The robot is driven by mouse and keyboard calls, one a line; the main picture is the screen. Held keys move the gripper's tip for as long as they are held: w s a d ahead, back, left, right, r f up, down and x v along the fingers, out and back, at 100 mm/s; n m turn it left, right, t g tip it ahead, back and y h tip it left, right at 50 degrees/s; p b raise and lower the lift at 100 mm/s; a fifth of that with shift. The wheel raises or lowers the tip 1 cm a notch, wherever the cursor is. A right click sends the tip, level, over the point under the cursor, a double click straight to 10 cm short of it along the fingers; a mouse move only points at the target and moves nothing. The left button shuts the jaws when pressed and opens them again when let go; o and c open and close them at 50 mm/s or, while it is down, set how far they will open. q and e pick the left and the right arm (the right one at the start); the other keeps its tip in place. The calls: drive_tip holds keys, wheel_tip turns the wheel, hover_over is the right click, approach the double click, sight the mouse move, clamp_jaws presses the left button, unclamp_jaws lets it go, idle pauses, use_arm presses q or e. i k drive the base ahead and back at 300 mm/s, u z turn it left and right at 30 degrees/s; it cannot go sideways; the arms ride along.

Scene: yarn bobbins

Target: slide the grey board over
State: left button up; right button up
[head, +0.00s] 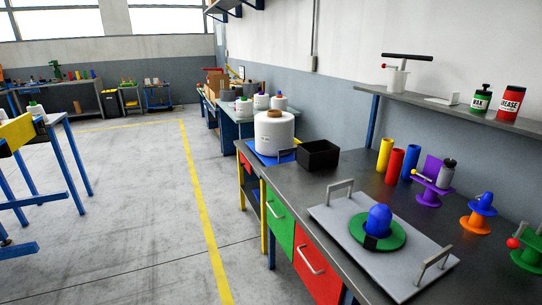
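The grey board (330,222) lies flat on the dark workbench top in the head view, at the lower right. It has a raised metal handle at each end, one at the far left end (340,188) and one at the near right end (433,264). A green disc (398,240) with a blue rounded piece (379,219) on it rests on the board, with a small black block at its front. Neither of my grippers shows in this view.
Behind the board stand a black open box (318,155) and a big white bobbin (274,133) on a blue mat. To the right are yellow, red and blue tubes, a purple stand (428,193), an orange stand (476,224) and a green one (527,258). A shelf overhangs the back.

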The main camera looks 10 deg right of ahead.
sight(404, 272)
drive_tip(key=z, duration=1.6)
